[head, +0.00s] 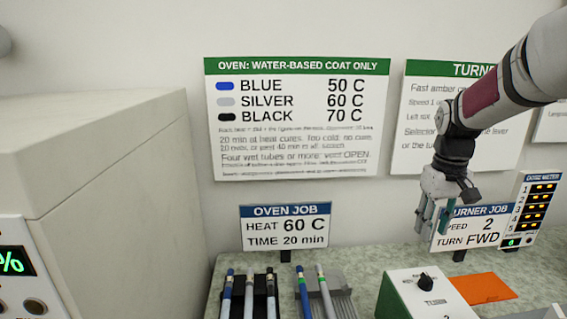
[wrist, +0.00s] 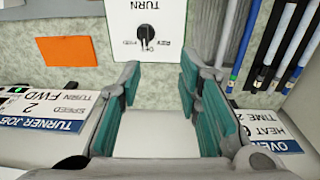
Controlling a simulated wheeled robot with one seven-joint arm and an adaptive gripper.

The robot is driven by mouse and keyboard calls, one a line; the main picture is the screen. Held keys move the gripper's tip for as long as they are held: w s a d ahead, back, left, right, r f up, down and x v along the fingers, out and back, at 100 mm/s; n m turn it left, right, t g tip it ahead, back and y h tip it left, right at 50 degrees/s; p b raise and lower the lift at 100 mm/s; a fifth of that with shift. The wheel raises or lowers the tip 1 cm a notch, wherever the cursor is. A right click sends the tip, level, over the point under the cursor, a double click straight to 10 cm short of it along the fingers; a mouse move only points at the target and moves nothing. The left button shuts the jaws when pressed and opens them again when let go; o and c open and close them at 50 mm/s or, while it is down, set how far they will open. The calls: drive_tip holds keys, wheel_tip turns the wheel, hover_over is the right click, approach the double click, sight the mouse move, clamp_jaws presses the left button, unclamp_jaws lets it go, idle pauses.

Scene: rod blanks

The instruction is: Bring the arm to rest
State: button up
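My gripper (head: 432,220) hangs from my arm at the right of the head view, above the back of the counter and in front of the turner job sign (head: 470,228). In the wrist view my gripper (wrist: 158,105) shows its two teal-padded fingers wide apart with nothing between them. It is open and empty. The white turner control box (head: 412,290) with a black knob stands below and in front of it; the box also shows in the wrist view (wrist: 150,25).
Several rods (head: 250,292) lie in racks on the green counter (head: 365,262). An orange mat (head: 484,288) lies right of the turner box. The oven job sign (head: 285,226) stands behind the racks. A dose meter (head: 532,210) is at right. A large grey housing (head: 100,150) fills the left.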

drive_tip(key=s+a+r+t, duration=0.1)
drive_tip(key=s+a+r, duration=0.5)
drive_tip(key=s+a, duration=0.1)
drive_tip(key=s+a+t, duration=0.2)
drive_tip(key=s+a, duration=0.2)
drive_tip(key=s, duration=0.5)
drive_tip(key=s+a+r+t, duration=0.1)
drive_tip(key=s+a+t, duration=0.1)
drive_tip(key=s+a, duration=0.3)
drive_tip(key=s, duration=0.3)
drive_tip(key=shift+s+a+r, duration=0.15)
drive_tip(key=shift+s+r, duration=0.1)
drive_tip(key=shift+s, duration=0.1)
